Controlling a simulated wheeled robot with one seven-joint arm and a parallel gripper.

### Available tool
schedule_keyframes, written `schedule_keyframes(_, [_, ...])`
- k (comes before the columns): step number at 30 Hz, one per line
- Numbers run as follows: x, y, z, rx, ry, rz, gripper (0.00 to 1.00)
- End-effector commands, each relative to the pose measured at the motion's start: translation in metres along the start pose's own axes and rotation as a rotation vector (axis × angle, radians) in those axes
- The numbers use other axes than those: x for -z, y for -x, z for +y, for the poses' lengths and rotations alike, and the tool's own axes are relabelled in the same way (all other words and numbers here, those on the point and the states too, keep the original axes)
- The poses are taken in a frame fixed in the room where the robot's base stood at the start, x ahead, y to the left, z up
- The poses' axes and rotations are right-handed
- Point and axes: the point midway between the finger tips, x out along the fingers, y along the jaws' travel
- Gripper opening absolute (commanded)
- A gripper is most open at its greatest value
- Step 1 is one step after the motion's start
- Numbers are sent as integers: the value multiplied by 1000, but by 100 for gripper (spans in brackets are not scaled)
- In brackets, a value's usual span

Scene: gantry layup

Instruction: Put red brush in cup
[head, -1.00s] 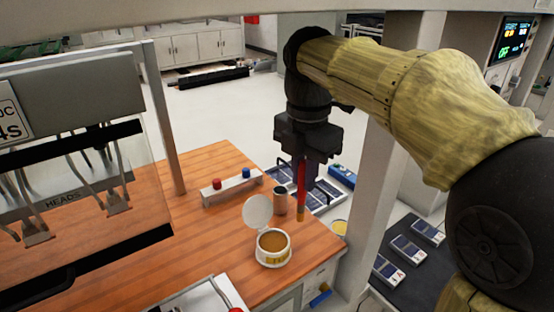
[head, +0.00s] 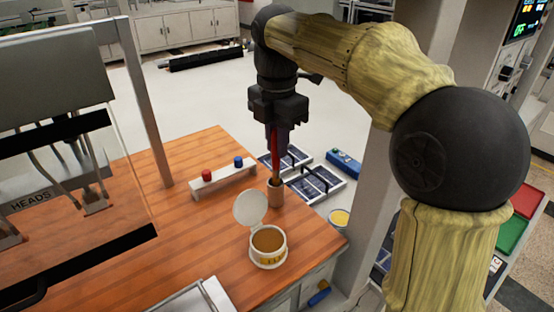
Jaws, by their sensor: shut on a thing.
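The red brush (head: 275,152) hangs upright below my gripper (head: 276,135), which is shut on its upper part. The brush's lower end is hidden in or behind the rim of the small brown cup (head: 275,196). The cup stands upright on the wooden table near its right edge. From this view the brush appears to enter the cup's mouth, but I cannot see how deep it reaches.
An open white tub (head: 268,252) with brown contents and a raised lid stands in front of the cup. A white block (head: 222,179) with a red and a blue knob lies behind left. A post (head: 374,190) rises right of the wooden table (head: 150,245).

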Motion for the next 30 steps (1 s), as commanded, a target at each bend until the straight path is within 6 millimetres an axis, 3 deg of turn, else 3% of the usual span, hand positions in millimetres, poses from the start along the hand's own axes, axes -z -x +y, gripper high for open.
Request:
schedule_keyframes(3, [0, -13, 0, 0, 1, 0, 0])
schedule_keyframes(15, [-1, -14, -1, 0, -4, 0, 0])
schedule_keyframes(24, [-3, -44, -1, -1, -7, 0, 0])
schedule_keyframes(30, [-3, -48, -2, -2, -7, 0, 0])
